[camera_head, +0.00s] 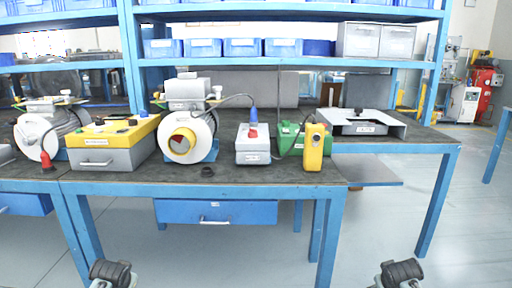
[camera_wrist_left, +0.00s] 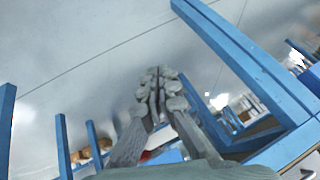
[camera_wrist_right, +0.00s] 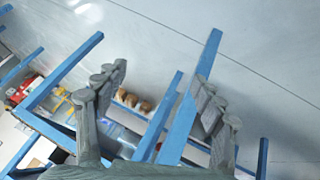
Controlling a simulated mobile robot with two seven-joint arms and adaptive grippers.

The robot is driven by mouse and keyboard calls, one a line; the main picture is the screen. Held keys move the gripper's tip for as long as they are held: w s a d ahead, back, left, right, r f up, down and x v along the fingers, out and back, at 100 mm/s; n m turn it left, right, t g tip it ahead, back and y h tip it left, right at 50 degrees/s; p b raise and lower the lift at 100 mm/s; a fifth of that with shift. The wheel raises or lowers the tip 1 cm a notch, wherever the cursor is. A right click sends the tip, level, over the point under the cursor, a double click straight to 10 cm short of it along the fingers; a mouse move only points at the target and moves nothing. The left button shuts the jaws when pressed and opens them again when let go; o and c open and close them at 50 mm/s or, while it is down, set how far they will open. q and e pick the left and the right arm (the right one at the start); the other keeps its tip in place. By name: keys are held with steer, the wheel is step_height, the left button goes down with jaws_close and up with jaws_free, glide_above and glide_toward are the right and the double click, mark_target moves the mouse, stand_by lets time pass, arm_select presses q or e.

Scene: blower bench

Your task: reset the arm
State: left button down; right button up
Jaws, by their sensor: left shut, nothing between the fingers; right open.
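My left gripper (camera_wrist_left: 156,85) is shut and empty in the left wrist view, with floor and blue bench legs behind it. My right gripper (camera_wrist_right: 162,85) is open and empty in the right wrist view, its fingers wide apart. In the head view, dark parts of my two arms show at the bottom edge, low in front of the bench. Both grippers are apart from the bench and hold nothing. The blower (camera_head: 188,135), white with a yellow ring, stands on the bench top (camera_head: 240,177).
On the bench stand a yellow-topped grey case (camera_head: 112,146), a grey box with a red knob (camera_head: 253,146), a green case (camera_head: 288,140), a yellow handheld device (camera_head: 314,148) and a grey tray (camera_head: 362,122). A small black ring (camera_head: 207,171) lies near the front edge. Floor before the bench is clear.

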arm_select(q)
steer(key=s+d+f+g, duration=0.1)
steer(key=s+d+f, duration=0.2)
steer(key=s, duration=0.7)
steer(key=s+d+f+g+h, duration=0.1)
steer(key=s+d+f, duration=0.2)
steer(key=s, duration=0.7)
steer(key=s+d+f+g+h, duration=0.1)
steer(key=s+d+f, duration=0.3)
steer(key=s, duration=0.7)
steer(key=shift+f+m, duration=0.3)
steer(key=shift+f, duration=0.45)
arm_select(e)
steer(key=s+a+f+g, duration=0.1)
steer(key=s+a+f, duration=0.2)
steer(key=s, duration=0.7)
steer(key=s+a+f+g+y, duration=0.1)
steer(key=s+a+f, duration=0.2)
steer(key=s, duration=0.7)
steer(key=s+a+f+g+y, duration=0.1)
steer(key=s+a+f, duration=0.3)
steer(key=s, duration=0.7)
steer(key=shift+f+n, duration=0.3)
steer(key=shift+f, duration=0.45)
